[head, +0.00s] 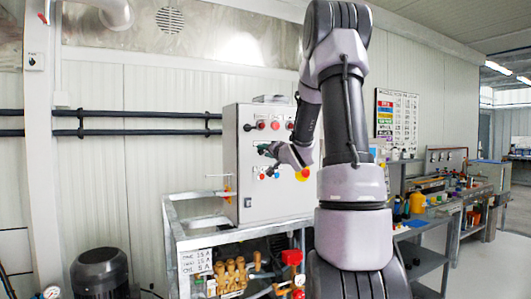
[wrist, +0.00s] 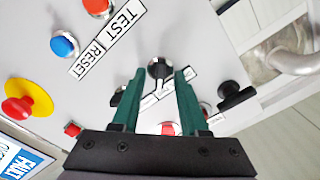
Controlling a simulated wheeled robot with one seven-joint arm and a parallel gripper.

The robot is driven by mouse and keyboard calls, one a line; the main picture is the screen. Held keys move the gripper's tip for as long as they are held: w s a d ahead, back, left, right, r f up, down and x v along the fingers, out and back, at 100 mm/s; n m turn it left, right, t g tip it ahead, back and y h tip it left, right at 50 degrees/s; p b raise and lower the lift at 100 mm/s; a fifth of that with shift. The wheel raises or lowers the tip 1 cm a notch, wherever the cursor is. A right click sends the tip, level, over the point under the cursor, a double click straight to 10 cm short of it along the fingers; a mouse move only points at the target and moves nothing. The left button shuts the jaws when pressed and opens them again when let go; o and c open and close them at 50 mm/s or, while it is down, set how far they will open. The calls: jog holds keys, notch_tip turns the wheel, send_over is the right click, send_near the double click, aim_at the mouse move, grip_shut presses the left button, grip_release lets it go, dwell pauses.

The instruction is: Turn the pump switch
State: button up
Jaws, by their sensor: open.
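A grey control cabinet (head: 260,205) stands behind my gripper in the head view. My gripper (head: 266,155) is at its front panel. In the wrist view my gripper (wrist: 160,77) has its two green fingers apart and points at the panel. A dark round switch knob (wrist: 158,67) sits between the fingertips in the picture; I cannot tell whether they touch it. Another black switch (wrist: 237,95) is right of the fingers, and a third dark switch (wrist: 117,96) is partly hidden behind the left finger. The small labels are unreadable, so I cannot tell which is the pump switch.
Near the fingers are a red-on-yellow stop button (wrist: 18,107), a blue button (wrist: 64,44) beside the TEST and RESET labels, and a red button (wrist: 72,129). A workbench (head: 440,208) stands at right.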

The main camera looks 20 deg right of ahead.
grip_shut()
jog(key=shift+n, duration=0.4)
jog(key=n, duration=1.6)
jog(key=shift+a+n, duration=0.3)
jog(key=shift+n, duration=0.1)
grip_release()
